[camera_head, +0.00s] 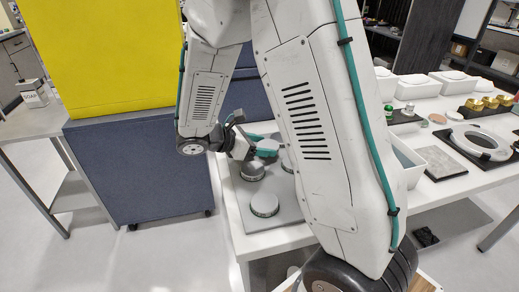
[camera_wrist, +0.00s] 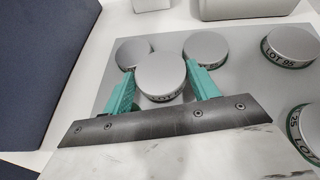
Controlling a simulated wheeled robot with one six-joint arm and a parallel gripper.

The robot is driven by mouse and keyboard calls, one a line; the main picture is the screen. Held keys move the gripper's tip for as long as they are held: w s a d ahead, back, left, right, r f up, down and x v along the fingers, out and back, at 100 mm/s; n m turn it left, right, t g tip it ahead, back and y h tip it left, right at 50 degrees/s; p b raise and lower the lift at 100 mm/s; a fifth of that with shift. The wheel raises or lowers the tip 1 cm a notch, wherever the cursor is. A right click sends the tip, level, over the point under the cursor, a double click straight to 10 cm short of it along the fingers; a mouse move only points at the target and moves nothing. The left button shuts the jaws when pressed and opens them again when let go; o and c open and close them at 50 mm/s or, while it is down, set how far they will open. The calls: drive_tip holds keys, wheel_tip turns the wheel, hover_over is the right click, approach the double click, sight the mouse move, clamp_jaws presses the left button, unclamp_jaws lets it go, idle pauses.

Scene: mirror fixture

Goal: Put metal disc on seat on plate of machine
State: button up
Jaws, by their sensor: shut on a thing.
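My gripper (camera_wrist: 160,88) has teal fingers, shut on a round metal disc (camera_wrist: 160,74) with a smooth grey top and a dark-lettered band round its side. In the head view my gripper (camera_head: 262,144) is over the grey plate (camera_head: 227,187) on the white table, with the held disc partly hidden. Other like discs stand on this plate: one at the front (camera_head: 264,205), one below the gripper (camera_head: 251,171). In the wrist view more stand behind the held disc (camera_wrist: 206,47) and at right, labelled LOT 95 (camera_wrist: 289,47). I cannot make out the machine's seat.
A yellow box (camera_head: 105,55) on a blue wheeled cabinet (camera_head: 145,170) stands left of the table. At right are a white bin (camera_head: 408,160), a ring on a dark board (camera_head: 487,145) and brass parts (camera_head: 483,103). My arm hides the table's middle.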

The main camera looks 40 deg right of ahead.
drive_tip(key=shift+f, duration=1.05)
drive_tip(key=shift+f, duration=0.15)
drive_tip(key=o, duration=1.1)
drive_tip(key=shift+c, duration=0.2)
